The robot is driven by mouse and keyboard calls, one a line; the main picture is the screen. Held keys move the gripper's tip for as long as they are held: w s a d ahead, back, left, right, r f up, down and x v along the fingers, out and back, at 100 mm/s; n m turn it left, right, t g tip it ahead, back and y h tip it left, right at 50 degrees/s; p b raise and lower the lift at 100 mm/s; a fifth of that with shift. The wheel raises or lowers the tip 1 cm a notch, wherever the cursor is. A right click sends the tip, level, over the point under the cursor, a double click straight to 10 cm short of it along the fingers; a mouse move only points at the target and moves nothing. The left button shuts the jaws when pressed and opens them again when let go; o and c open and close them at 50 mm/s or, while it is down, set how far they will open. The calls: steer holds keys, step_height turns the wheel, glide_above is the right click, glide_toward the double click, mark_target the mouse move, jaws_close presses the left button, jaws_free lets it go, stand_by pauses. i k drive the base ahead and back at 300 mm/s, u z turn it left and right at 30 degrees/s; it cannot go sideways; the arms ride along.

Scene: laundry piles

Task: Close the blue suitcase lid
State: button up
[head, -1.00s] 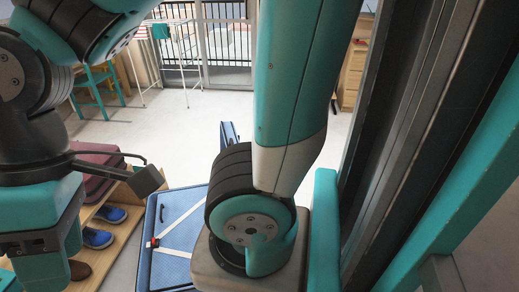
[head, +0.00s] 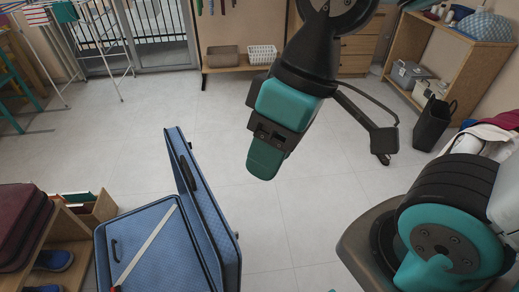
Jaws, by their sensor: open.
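The blue suitcase (head: 152,248) stands open on the floor at the lower left of the head view. Its left half shows a quilted blue inside with a pale strap across it and a red buckle at the bottom. A second blue panel (head: 207,222) with a dark handle rises steeply along its right side, so the lid is not down flat. My gripper (head: 264,160) is open and empty, pointing down above the floor, to the right of and apart from the suitcase. Its fingers overlap in this view, so the gap is hard to see.
A wooden rack (head: 78,238) with a maroon case and blue shoes stands left of the suitcase. A wooden shelf (head: 437,65) with boxes and a black bag (head: 433,123) stand at the right. A drying rack is at the back left. The middle floor (head: 310,215) is clear.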

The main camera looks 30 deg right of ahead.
mark_target(221, 251)
steer(key=z, duration=1)
steer(key=k, duration=1)
steer(key=u, duration=0.95)
steer(key=i, duration=1)
steer(key=u, duration=0.35)
steer(key=k, duration=0.55)
steer(key=z, duration=0.4)
steer(key=i, duration=0.45)
